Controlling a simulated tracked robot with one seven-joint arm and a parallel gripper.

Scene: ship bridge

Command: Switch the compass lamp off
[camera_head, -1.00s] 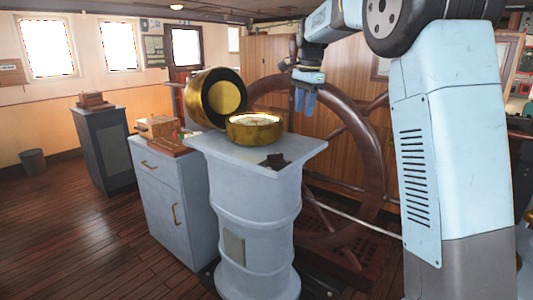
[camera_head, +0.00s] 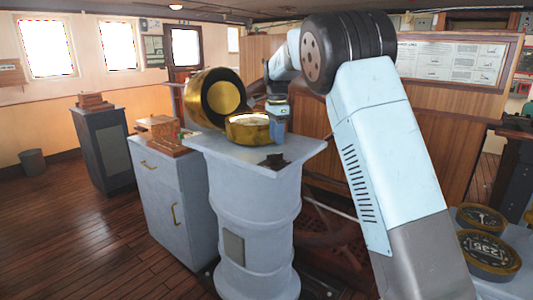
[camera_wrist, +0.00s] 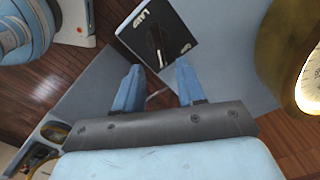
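The lamp switch (camera_head: 273,161) is a small dark plate on the front right of the grey binnacle top (camera_head: 312,145). In the wrist view the black switch plate (camera_wrist: 178,22) carries white lettering that reads LAMP upside down, with a dark lever or knob in its middle. The brass compass (camera_head: 252,132) stands behind the switch; its pale dial (camera_wrist: 312,80) looks bright at the wrist view's right edge. My gripper (camera_wrist: 160,68) is open and empty, its blue fingers apart, below the plate in the picture. In the head view my gripper (camera_head: 279,122) is partly hidden behind the compass.
A brass hood (camera_head: 207,96) stands open beside the compass on the left. A grey cabinet (camera_head: 170,200) with a wooden box (camera_head: 158,125) adjoins the binnacle at left. Round brass-rimmed gauges (camera_head: 489,254) lie at lower right.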

